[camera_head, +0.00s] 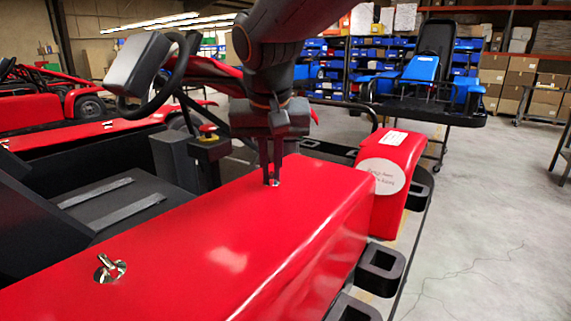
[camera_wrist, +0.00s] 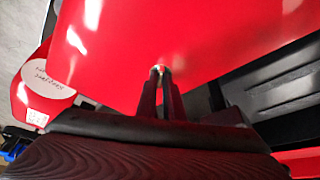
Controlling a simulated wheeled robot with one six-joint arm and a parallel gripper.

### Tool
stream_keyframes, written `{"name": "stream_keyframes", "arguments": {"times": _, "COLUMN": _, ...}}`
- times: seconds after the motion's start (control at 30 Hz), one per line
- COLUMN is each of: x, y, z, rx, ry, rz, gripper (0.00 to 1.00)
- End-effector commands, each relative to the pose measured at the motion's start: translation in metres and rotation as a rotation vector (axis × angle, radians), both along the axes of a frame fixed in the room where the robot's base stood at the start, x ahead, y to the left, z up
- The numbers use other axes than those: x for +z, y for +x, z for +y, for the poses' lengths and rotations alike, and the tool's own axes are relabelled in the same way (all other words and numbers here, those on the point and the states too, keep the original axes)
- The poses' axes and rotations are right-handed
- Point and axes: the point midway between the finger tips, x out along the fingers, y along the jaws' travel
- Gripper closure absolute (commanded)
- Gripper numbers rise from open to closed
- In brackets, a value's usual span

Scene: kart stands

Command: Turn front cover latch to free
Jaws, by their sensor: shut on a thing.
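A long red cover (camera_head: 215,235) of the kart runs from the lower left to the middle of the head view. My gripper (camera_head: 272,183) points down at its far end, with its fingers shut on a small metal latch (camera_head: 276,183). The fingers hide most of that latch, so I cannot tell how it is turned. In the wrist view my gripper (camera_wrist: 160,74) reaches to the bright metal of the latch (camera_wrist: 158,68) on the red cover (camera_wrist: 170,35). A second metal latch (camera_head: 110,268) stands uncovered on the near end of the cover.
A red block with a round white label (camera_head: 381,176) stands right of the cover, beside black bumper loops (camera_head: 380,268). The steering wheel (camera_head: 170,75) and black seat (camera_head: 110,195) are to the left. Open concrete floor (camera_head: 480,210) lies to the right.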

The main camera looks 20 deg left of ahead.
Motion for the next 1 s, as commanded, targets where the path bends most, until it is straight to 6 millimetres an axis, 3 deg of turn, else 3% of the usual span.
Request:
{"name": "stream_keyframes", "arguments": {"times": 0.6, "x": -0.0005, "y": 0.0054, "z": -0.0053, "rx": 0.574, "ry": 0.003, "rz": 0.0, "gripper": 1.0}}
{"name": "stream_keyframes", "arguments": {"times": 1.0, "x": -0.0009, "y": 0.0071, "z": -0.0059, "rx": 0.846, "ry": 0.001, "rz": -0.001, "gripper": 1.0}}
